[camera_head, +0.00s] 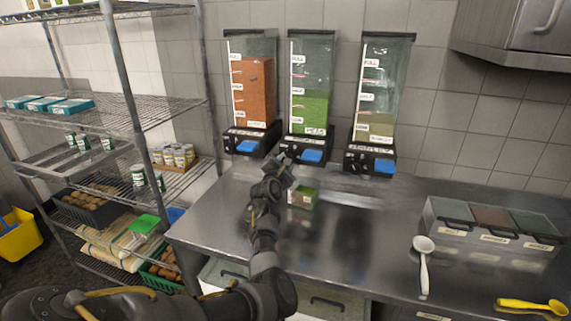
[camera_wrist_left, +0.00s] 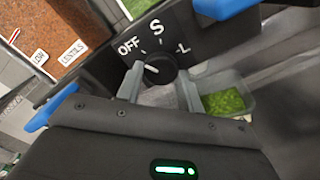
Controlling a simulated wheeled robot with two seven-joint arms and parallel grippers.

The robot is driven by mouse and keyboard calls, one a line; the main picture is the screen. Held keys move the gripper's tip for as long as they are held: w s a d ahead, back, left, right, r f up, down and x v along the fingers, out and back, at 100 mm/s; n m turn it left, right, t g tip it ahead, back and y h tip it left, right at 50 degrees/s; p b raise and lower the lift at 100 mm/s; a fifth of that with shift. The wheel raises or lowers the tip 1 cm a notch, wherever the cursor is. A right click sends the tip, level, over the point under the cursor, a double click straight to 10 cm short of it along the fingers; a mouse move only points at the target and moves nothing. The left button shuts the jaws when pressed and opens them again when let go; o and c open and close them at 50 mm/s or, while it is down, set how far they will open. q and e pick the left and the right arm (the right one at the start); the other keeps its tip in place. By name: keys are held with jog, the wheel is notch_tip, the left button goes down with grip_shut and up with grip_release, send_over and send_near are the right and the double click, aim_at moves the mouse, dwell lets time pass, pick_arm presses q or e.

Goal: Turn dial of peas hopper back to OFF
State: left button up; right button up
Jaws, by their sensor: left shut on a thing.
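The peas hopper (camera_head: 310,105) is the middle of three wall dispensers, with green peas in a clear body above a black base and blue lever. My left gripper (camera_head: 284,162) reaches up to the left front of that base. In the left wrist view, its two grey fingers (camera_wrist_left: 157,80) are on either side of the black dial (camera_wrist_left: 162,67) and shut on it. The dial's white mark points left, toward the OFF side. The OFF (camera_wrist_left: 129,45), S and L labels show around it. My right gripper is in neither view.
A small clear container of peas (camera_head: 303,198) stands on the steel counter (camera_head: 350,250) below the peas hopper. The lentils hopper (camera_head: 252,95) is at left, another hopper (camera_head: 380,95) at right. A lidded condiment box, white spoon and yellow spoon lie at right.

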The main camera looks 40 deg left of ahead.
pick_arm(q)
jog(key=shift+f, duration=0.1)
jog(key=o, duration=1)
jog(key=b+v, duration=0.3)
jog(key=v, duration=0.8)
jog(key=shift+w+a, duration=0.1)
